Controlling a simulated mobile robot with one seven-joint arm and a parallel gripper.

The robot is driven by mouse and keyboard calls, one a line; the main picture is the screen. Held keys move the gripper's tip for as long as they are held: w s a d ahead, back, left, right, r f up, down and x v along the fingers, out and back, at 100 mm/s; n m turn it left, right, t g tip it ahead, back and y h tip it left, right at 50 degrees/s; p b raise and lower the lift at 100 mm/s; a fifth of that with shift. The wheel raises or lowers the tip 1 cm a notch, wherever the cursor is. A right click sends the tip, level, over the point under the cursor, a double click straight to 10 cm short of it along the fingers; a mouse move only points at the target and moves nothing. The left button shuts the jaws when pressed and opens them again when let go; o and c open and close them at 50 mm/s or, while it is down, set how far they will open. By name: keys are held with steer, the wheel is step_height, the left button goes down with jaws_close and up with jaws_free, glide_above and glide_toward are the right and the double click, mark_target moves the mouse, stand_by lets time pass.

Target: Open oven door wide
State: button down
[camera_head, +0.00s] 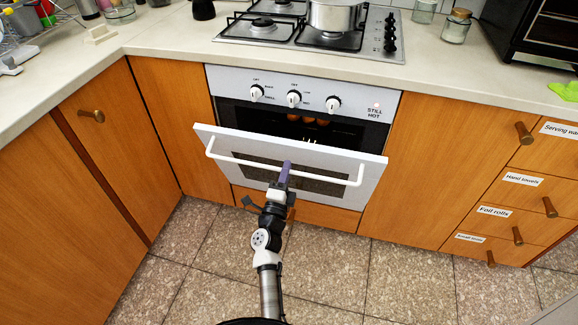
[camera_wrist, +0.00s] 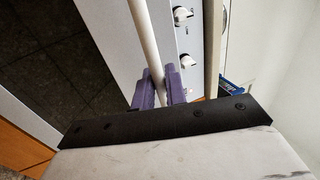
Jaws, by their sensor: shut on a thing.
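The white oven door (camera_head: 375,168) is partly open, tilted out at the top from the oven under the stove. Its white bar handle (camera_head: 225,158) runs across the front of the door. My gripper (camera_head: 287,165), with purple fingers, is at the middle of the handle. In the wrist view the fingers of my gripper (camera_wrist: 162,88) stand on either side of the handle (camera_wrist: 146,40) and are shut on it. Dark oven interior and some round brownish things (camera_head: 305,118) show through the gap above the door. The contact spot is partly hidden by the fingers.
The oven panel has three knobs (camera_head: 293,99) and a "STILL HOT" label (camera_head: 375,112). Wooden cabinets (camera_head: 418,150) flank the oven. A pot (camera_head: 336,14) stands on the stove (camera_head: 310,40) above. The tiled floor (camera_head: 340,270) in front is clear apart from my arm.

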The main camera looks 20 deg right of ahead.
steer(key=s+a+f+b, duration=0.1)
steer(key=s+a+f, duration=0.2)
steer(key=s+f, duration=0.1)
steer(key=shift+b+v, duration=0.3)
steer(key=shift+v, duration=0.7)
steer(key=shift+s+d, duration=0.1)
steer(key=shift+d, duration=0.05)
steer(key=c, duration=1.6)
jaws_free()
steer(key=shift+o, duration=0.4)
steer(key=shift+r, duration=0.1)
